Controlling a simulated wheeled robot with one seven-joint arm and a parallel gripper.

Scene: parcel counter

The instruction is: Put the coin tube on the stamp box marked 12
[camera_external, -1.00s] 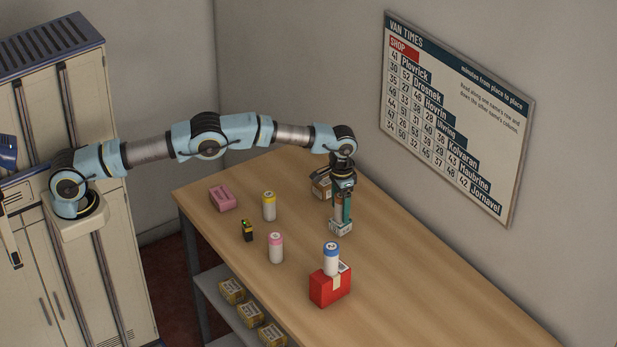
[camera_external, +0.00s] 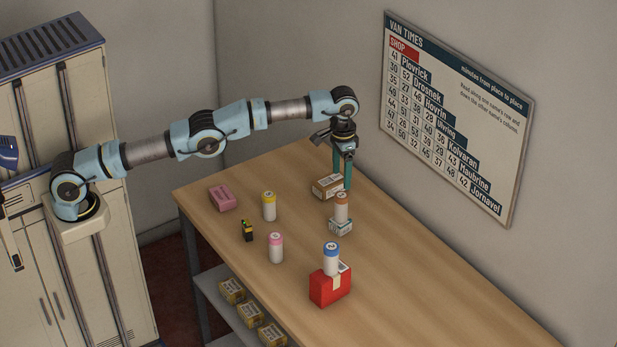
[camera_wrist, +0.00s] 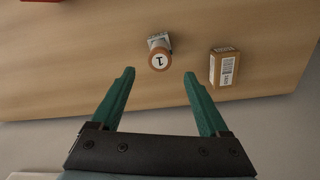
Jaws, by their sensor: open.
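A white tube with a brown cap (camera_external: 341,206) stands upright on a small pale box (camera_external: 340,228). In the wrist view its cap (camera_wrist: 159,60) bears a dark mark like a 1, and the pale box (camera_wrist: 157,40) shows beneath it. I cannot read a 12 on any box. My gripper (camera_external: 343,184) is open and empty, above and behind that tube, apart from it. In the wrist view the tube lies beyond the gap between my fingertips (camera_wrist: 160,73). Other white tubes have a yellow cap (camera_external: 269,206), a pink cap (camera_external: 276,248) and a blue cap (camera_external: 331,259).
A brown carton (camera_external: 327,187) lies near my fingers. A pink block (camera_external: 222,198) and a small black-and-yellow item (camera_external: 247,230) are at left. The table's right part is clear.

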